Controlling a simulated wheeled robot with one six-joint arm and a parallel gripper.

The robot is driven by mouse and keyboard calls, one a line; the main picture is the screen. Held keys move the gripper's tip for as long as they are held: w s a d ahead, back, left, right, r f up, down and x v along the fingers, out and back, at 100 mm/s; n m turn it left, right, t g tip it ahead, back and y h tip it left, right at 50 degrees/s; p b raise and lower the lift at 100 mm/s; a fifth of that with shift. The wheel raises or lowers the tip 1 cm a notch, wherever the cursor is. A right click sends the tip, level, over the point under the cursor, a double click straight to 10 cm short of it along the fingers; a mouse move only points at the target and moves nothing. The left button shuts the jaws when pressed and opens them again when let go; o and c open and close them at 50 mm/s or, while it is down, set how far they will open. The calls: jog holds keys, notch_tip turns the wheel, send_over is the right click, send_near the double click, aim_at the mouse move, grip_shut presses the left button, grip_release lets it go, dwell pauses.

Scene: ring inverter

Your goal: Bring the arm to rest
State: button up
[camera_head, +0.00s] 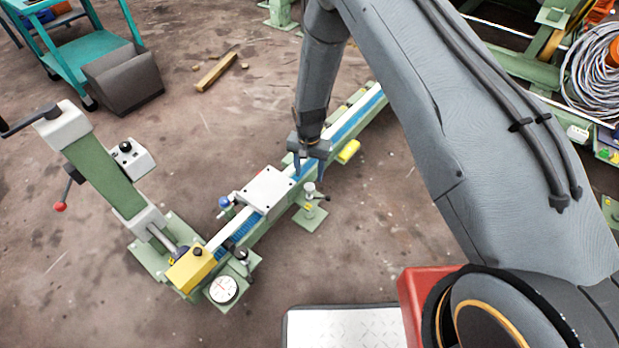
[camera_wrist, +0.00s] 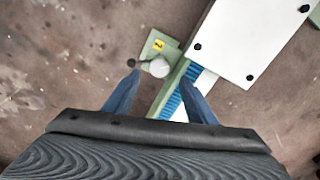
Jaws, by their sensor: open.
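My arm (camera_head: 420,110) reaches from the right across the head view and bends down to my gripper (camera_head: 309,165), which points at the green rail machine (camera_head: 345,125). In the wrist view my gripper (camera_wrist: 160,95) has two blue fingers spread wide apart, with nothing held between them. The fingers are over the blue toothed strip (camera_wrist: 172,105), beside the white plate (camera_wrist: 255,35). In the head view the white plate (camera_head: 267,190) sits on the rail just left of the fingers. Whether the fingers touch the rail is unclear.
A green lever stand (camera_head: 100,165) and a round dial (camera_head: 223,289) are at the rail's near left end. A yellow block (camera_head: 348,151) is right of the gripper. A teal cart (camera_head: 75,45) and dark bin (camera_head: 122,78) stand at the back left. Open floor lies between.

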jog(key=shift+r, duration=0.7)
